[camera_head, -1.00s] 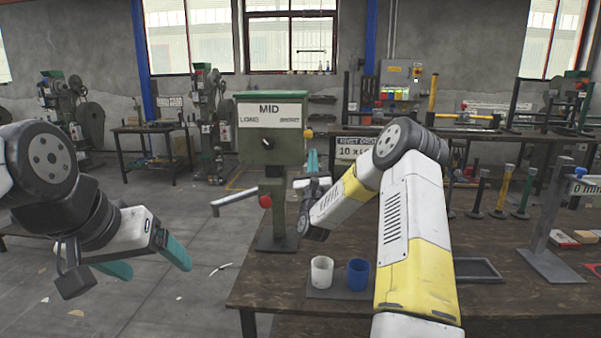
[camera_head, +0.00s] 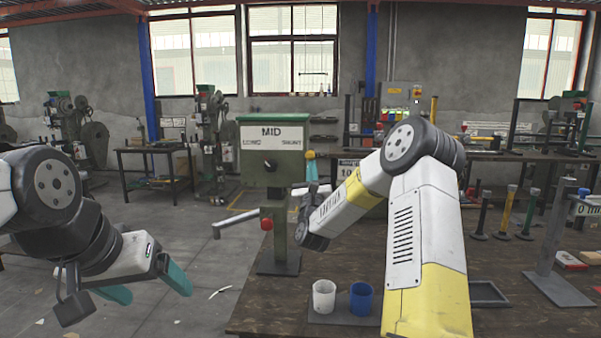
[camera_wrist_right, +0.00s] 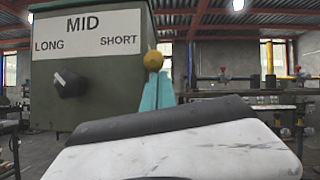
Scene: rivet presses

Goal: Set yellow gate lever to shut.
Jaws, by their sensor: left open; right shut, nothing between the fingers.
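The green press (camera_head: 273,158) stands on the table, with a sign reading MID, LONG and SHORT and a black dial; it also fills the left of the right wrist view (camera_wrist_right: 100,85). A yellow ball (camera_wrist_right: 153,60), apparently the gate lever's knob, shows beside the press's right side. It is small in the head view (camera_head: 310,154). The rest of that lever is hidden. My right gripper (camera_head: 312,170) is shut and empty, its teal fingertips right at the ball; I cannot tell whether they touch it. My left gripper (camera_head: 155,288) is open and empty, left of the table.
A pale bar (camera_head: 235,222) juts left from the press column near a red knob (camera_head: 266,224). Several coloured posts (camera_head: 505,212) stand to the right.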

